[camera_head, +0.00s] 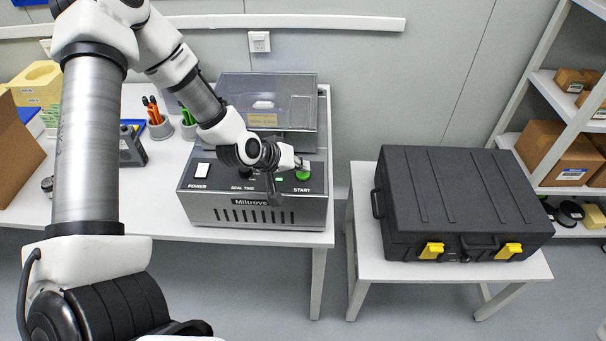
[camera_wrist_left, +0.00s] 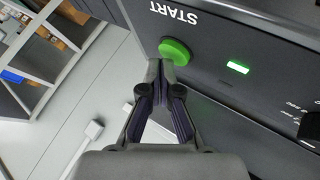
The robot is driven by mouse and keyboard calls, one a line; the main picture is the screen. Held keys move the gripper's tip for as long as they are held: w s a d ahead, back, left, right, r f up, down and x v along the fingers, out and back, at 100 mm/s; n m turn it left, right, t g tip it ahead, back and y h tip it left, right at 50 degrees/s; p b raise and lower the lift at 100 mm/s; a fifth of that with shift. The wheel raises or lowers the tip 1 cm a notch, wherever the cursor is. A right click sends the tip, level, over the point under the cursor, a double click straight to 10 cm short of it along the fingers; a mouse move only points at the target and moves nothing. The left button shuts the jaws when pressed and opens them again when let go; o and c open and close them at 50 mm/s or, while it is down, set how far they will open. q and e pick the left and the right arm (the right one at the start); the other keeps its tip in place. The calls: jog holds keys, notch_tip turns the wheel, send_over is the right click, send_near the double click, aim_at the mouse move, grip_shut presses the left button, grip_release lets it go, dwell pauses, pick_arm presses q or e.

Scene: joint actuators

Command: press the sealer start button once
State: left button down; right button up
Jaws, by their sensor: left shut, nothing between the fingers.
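A small green light (camera_wrist_left: 238,67) glows beside the button. My right gripper is not in view.
A white POWER switch (camera_head: 202,170) is at the panel's left; my left wrist partly covers the SEAL TIME control. A black case (camera_head: 460,200) with yellow latches lies on a separate stand to the right. Pots of tools (camera_head: 160,128) stand left of the sealer.

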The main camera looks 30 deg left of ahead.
aim_at(301, 174)
pick_arm(q)
jog(key=shift+f+b, duration=0.35)
jog(key=shift+f, duration=0.05)
dwell(0.6)
jog(key=shift+r+p, duration=0.75)
jog(key=shift+r, duration=0.1)
notch_tip(301, 174, up, 5)
jog(key=p, duration=0.4)
jog(key=shift+r+p, duration=0.1)
jog(key=shift+p, duration=0.2)
dwell(0.5)
